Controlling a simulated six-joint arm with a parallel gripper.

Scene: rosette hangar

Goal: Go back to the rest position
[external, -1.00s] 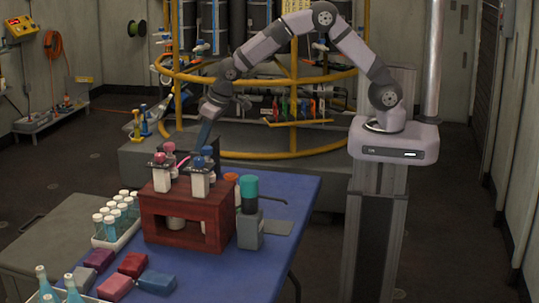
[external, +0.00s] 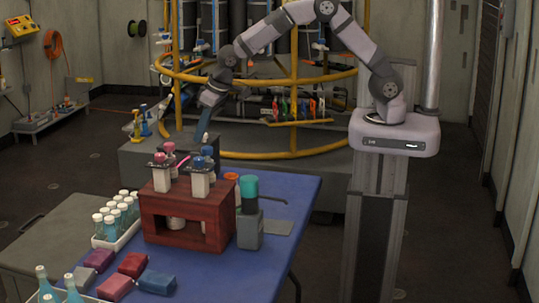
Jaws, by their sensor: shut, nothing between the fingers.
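My gripper (external: 203,137) is shut and empty. It points down above the back edge of the blue table (external: 290,195), behind and above the red wooden stand (external: 190,212). It appears clear of the bottles on the stand, though the depth between them is hard to judge. My arm arches from its pedestal on the right over to the left.
Yellow rails (external: 290,153) curve behind.

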